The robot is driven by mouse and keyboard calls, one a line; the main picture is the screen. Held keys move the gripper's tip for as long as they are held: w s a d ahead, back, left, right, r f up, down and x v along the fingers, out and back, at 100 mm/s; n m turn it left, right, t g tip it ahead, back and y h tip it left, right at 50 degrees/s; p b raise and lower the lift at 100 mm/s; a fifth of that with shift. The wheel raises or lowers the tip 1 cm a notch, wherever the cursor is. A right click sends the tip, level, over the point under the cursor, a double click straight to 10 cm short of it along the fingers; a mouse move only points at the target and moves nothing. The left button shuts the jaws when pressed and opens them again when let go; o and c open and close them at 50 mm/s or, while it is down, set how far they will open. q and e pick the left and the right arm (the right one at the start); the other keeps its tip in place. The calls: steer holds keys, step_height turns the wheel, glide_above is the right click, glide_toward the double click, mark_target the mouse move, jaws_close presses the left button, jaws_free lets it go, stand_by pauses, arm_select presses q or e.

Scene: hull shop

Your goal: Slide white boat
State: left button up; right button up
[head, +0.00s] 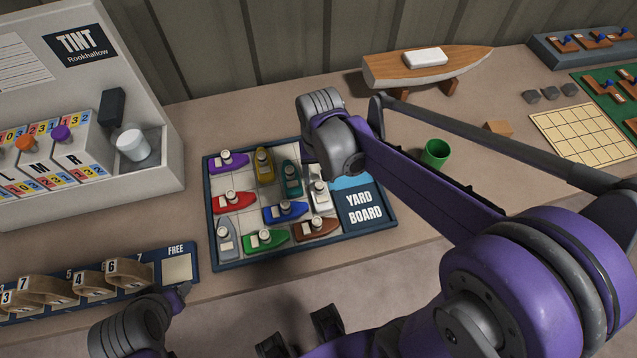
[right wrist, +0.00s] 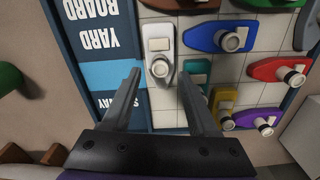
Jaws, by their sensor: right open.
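The white boat (head: 320,198) stands in the right column of the yard board (head: 213,215), left of the YARD BOARD label. A brown boat (head: 316,229) is just below it and a teal boat (head: 291,180) is to its left. In the right wrist view my right gripper (right wrist: 160,76) is open, with one finger on each side of the white boat (right wrist: 158,42); the boat looks free of both fingers. In the head view my right wrist hides the upper right part of the board. My left gripper (head: 180,292) is at lower left, its jaws unclear.
Purple (head: 228,162), yellow (head: 264,165), red (head: 233,202), blue (head: 285,212), grey (head: 227,240) and green (head: 265,239) boats share the board. A light blue strip (right wrist: 113,75) lies beside the white boat. A green cup (head: 436,153) stands to the right.

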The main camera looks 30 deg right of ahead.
mark_target(319, 184)
steer(key=shift+f, duration=2.05)
jaws_close()
